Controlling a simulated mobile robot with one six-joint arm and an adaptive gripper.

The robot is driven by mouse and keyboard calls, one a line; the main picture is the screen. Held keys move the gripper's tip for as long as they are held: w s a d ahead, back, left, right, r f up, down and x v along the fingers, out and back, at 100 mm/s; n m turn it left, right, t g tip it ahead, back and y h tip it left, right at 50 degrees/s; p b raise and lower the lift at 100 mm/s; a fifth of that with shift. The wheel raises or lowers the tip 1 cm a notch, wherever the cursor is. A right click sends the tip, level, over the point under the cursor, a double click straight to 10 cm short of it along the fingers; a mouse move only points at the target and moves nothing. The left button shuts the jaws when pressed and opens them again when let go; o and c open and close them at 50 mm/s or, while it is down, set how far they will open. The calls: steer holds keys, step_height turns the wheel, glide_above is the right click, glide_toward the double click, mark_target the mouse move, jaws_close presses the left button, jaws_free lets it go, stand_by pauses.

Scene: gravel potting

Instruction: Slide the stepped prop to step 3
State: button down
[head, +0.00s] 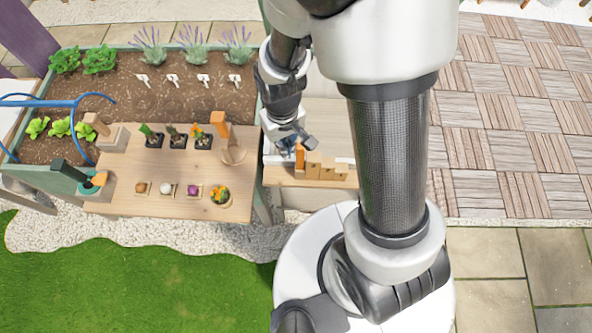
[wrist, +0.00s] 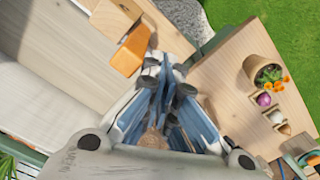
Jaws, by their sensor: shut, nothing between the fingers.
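The stepped prop (head: 327,170) is a row of light wooden steps on the small side table right of the main bench. An orange block (head: 300,157) stands at its left end. In the wrist view the orange block (wrist: 131,50) lies up and left of my fingertips, with part of the pale wooden prop (wrist: 113,16) beyond it. My gripper (head: 296,145) is shut and empty, close beside the orange block. In the wrist view its blue-grey fingers (wrist: 165,66) meet near the centre. I cannot tell whether they touch the block. My arm may hide part of the prop's right side.
A narrow gap separates the bench from the side table. A soil bed lies behind.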

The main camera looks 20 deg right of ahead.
mark_target(308, 156)
steer(key=shift+s+d, duration=0.45)
steer(key=shift+d, duration=0.8)
steer(key=shift+s+d, duration=0.45)
steer(key=shift+d, duration=0.75)
steer(key=shift+s+d, duration=0.45)
steer(key=shift+d, duration=0.8)
steer(key=shift+w+a, duration=0.2)
steer(key=shift+a, duration=0.3)
steer(key=shift+w+a, duration=0.15)
steer(key=shift+a, duration=0.35)
step_height(308, 156, up, 8)
steer(key=p, duration=0.6)
steer(key=shift+p, duration=0.4)
